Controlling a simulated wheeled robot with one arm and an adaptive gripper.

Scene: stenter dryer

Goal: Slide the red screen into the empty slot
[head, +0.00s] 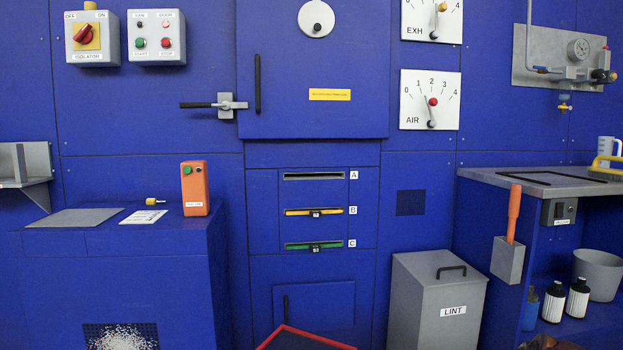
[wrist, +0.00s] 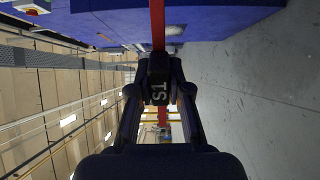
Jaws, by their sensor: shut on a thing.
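The red screen (head: 318,337) shows at the bottom edge of the head view, only a corner of its frame visible, low in front of the blue machine. In the wrist view its red edge (wrist: 157,26) runs up from my gripper (wrist: 159,88), which is shut on the black handle tab marked S1. Slot A (head: 314,176) is a dark, empty opening. Slot B below holds a yellow-edged screen (head: 314,211), and slot C holds a green-edged screen (head: 314,245). My gripper cannot be made out in the head view. The red screen is apart from the slots.
A grey lint bin (head: 436,300) stands right of the slot panel. A blue cabinet (head: 120,245) juts out at left, with an orange box (head: 195,188) on top. A grey-topped bench (head: 535,180) is at right. The space before the slots looks clear.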

